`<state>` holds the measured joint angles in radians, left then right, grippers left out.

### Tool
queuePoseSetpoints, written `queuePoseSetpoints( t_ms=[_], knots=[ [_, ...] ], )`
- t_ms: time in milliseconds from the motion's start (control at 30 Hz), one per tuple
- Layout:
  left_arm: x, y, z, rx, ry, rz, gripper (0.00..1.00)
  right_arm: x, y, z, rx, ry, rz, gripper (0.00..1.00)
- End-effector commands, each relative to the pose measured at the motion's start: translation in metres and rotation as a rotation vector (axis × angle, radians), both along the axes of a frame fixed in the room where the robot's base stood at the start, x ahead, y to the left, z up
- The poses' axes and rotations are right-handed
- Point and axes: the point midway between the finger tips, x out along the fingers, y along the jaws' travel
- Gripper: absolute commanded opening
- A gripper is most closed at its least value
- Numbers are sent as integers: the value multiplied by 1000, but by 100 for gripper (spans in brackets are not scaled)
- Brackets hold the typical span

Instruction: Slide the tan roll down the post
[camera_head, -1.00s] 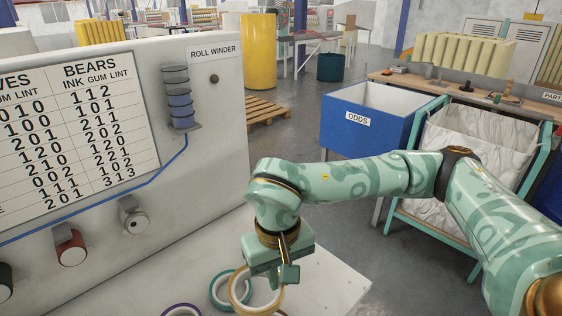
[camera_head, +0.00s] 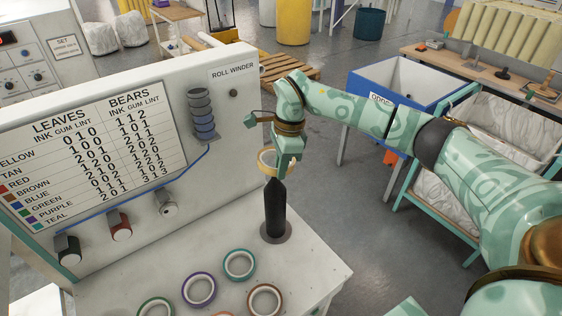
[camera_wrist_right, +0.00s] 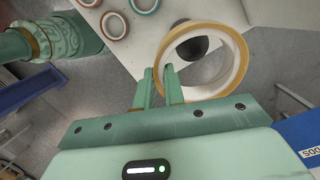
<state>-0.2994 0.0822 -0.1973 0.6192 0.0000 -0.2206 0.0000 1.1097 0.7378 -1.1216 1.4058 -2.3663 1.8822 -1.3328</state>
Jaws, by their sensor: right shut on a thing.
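The tan roll (camera_head: 264,161) is at the top of the black post (camera_head: 275,208), which stands upright on a round base on the bench. My right gripper (camera_head: 276,160) is shut on the roll's rim. My left gripper is not in view.
Teal (camera_head: 239,265), purple (camera_head: 199,290), brown (camera_head: 265,301) and green (camera_head: 156,308) rolls lie on the bench (camera_head: 318,270) in front of the post. The roll winder panel (camera_head: 110,140) stands behind, left. A blue bin (camera_head: 400,92) is at right.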

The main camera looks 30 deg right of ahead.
Motion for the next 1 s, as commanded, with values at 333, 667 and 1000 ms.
queuePoseSetpoints(
  t_ms=[333,667,1000],
  knots=[
    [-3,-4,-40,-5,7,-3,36,0,0,-44,1,2,2,0],
    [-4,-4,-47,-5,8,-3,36,0,0,-62,0,-1,3,0],
    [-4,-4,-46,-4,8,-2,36,0,0,-62,0,-1,3,36]
  ],
)
